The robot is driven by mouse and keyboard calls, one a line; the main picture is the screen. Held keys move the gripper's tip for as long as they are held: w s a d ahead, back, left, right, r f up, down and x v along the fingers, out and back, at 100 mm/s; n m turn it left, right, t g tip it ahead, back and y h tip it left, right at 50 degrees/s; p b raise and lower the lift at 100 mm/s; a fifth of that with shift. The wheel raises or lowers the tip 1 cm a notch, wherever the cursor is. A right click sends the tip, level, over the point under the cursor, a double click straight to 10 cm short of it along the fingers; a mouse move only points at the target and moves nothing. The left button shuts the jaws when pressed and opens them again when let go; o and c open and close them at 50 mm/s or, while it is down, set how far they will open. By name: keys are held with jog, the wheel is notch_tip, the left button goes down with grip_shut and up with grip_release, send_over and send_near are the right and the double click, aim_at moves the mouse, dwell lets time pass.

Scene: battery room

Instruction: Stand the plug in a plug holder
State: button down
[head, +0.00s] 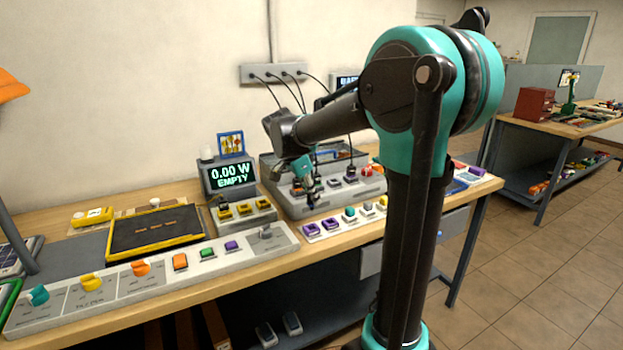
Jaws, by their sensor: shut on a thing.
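My gripper (309,187) hangs from my arm over the front of the grey box unit on the workbench, pointing down. Its jaws are shut on a small dark thing that looks like the plug, mostly hidden by the fingers at this distance. I cannot tell whether the plug touches the surface below. A grey unit (290,208) under the gripper carries a row of small dark and coloured fittings; which of them are plug holders is too small to tell. Black cables (292,92) run down from a grey wall strip (273,73) behind my arm.
A display (232,175) reading "0.00 W EMPTY" stands left of the gripper. A long control panel (150,275) with coloured knobs lines the bench's front edge. A black tray with a yellow edge (155,232) lies behind it. My arm hides part of the bench's right side.

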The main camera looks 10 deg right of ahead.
aim_at(316, 226)
jog(key=shift+s+a+f, duration=0.2)
jog(key=shift+s+f, duration=0.25)
jog(key=shift+f, duration=2.85)
jog(key=shift+f, duration=0.55)
jog(key=c, duration=1.7)
grip_release()
jog(key=shift+v, duration=5.45)
